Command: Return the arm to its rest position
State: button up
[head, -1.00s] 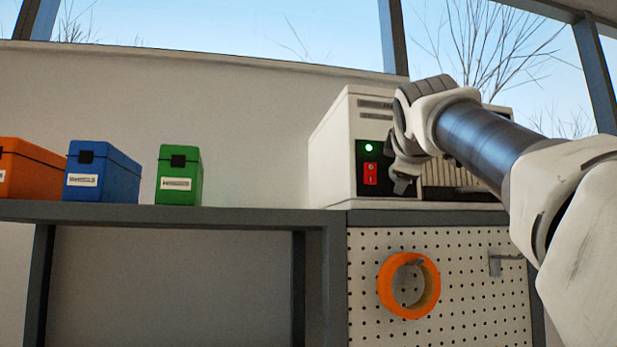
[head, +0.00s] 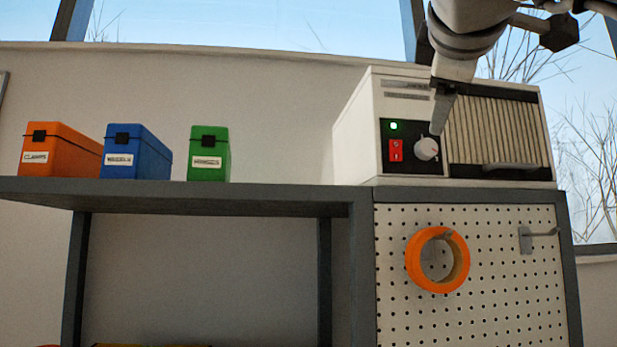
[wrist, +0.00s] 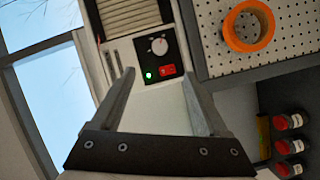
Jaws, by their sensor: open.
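My gripper (head: 440,115) hangs at the top right of the head view, in front of the white machine, with a finger pointing down past its control panel. In the wrist view my gripper (wrist: 159,77) is open, with its two fingers spread and nothing between them. The white machine (head: 358,130) stands on the shelf. Its panel has a lit green light (head: 393,126), a red switch (head: 396,150) and a pale knob (head: 427,148). I cannot tell how far the fingers are from the panel.
An orange box (head: 62,150), a blue box (head: 136,152) and a green box (head: 208,154) stand on the grey shelf (head: 280,198). An orange tape roll (head: 417,277) hangs on the pegboard (head: 500,260). Several red-capped bottles (wrist: 282,122) show in the wrist view.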

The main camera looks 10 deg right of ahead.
jog(key=shift+s+a, duration=0.25)
jog(key=shift+s, duration=0.3)
